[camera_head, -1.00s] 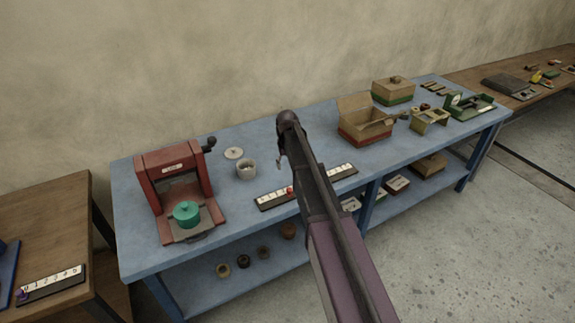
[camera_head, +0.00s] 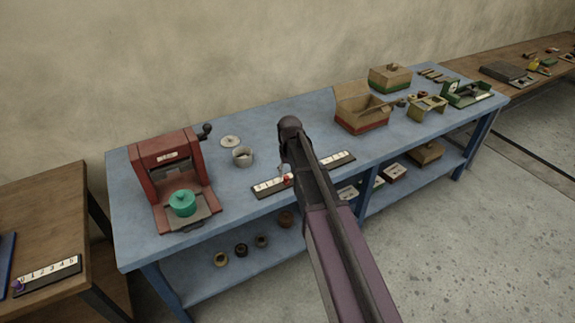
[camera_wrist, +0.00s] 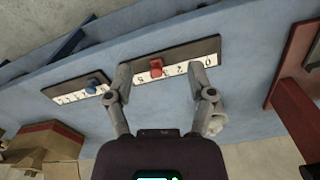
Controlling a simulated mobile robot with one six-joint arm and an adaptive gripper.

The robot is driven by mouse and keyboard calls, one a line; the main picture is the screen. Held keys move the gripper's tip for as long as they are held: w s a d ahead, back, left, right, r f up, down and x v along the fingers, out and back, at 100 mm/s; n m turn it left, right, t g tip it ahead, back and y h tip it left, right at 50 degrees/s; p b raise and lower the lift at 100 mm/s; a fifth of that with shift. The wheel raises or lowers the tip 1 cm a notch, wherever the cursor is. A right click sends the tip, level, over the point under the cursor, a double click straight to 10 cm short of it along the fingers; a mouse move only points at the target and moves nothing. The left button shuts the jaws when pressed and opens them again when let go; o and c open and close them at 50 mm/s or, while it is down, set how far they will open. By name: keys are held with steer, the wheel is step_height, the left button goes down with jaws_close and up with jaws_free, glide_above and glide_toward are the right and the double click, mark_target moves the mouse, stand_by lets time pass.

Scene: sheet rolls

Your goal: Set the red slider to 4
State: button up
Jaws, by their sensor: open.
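The red slider (camera_wrist: 156,66) sits on a dark strip with a white number scale (camera_wrist: 206,61), near the middle of its length. The 0 is at the right end in the wrist view; the digit at the slider is not readable. The red slider also shows in the head view (camera_head: 288,181), beside my arm, which hides part of the scale. My gripper (camera_wrist: 162,69) is open, its fingers on either side of the red slider in the wrist picture. I see no contact, and the height gap is unclear. In the head view, my gripper (camera_head: 284,169) is mostly hidden by my wrist.
A second strip with a blue slider (camera_wrist: 93,83) lies close beside it. Bare tabletop lies around the strips.

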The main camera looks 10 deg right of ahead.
steer(key=s+f+b, duration=0.2)
steer(key=s, duration=0.7)
steer(key=s+f+b, duration=0.3)
steer(key=s, duration=0.7)
steer(key=shift+f, duration=0.25)
steer(key=shift+d, duration=0.1)
step_height(320, 180, up, 8)
steer(key=p, duration=0.8)
glide_above(286, 177)
steer(key=shift+w+r, duration=0.1)
steer(key=shift+r, duration=0.05)
steer(key=shift+f, duration=0.2)
step_height(286, 177, down, 13)
steer(key=b, duration=1.3)
steer(key=shift+f+b, duration=0.2)
steer(key=shift+b, duration=0.15)
